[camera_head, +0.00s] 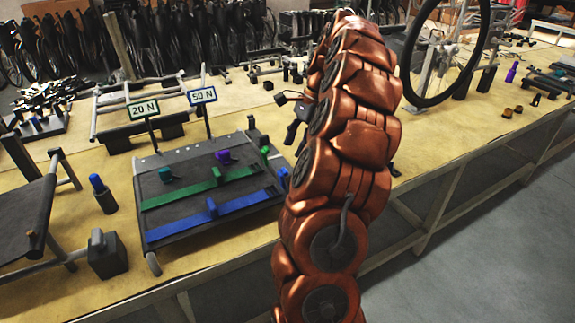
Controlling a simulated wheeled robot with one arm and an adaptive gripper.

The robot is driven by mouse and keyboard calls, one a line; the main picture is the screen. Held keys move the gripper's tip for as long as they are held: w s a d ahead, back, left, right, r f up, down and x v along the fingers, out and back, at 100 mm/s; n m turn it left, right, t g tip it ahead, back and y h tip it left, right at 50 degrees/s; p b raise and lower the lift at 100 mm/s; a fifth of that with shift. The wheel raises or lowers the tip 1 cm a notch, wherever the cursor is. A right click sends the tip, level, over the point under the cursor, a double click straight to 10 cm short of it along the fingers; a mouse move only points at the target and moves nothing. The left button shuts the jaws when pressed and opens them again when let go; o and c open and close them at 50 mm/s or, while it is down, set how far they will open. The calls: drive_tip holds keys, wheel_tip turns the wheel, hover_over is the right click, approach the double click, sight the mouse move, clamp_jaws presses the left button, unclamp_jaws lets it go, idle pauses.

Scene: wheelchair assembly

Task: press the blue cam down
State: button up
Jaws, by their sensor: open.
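The blue cam (212,207) stands up from the blue strap (170,229), which crosses the near part of a dark board (160,188) on the table. My gripper (289,116) is mostly hidden behind my copper-coloured arm. Only dark finger parts show at the arm's left side, above and right of the board. It is open and appears apart from the blue cam. I cannot tell its exact height or what lies under it.
A green strap (180,196) with a green cam (217,175) lies behind the blue one. Teal and purple knobs sit farther back. Signs reading 20 N (143,109) and 50 N (202,96) stand behind the board. A blue-topped post (101,190) and dark block (106,256) stand left.

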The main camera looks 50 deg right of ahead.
sight(285, 169)
drive_tip(key=shift+p+x, duration=0.45)
drive_tip(key=shift+x, duration=3)
clamp_jaws()
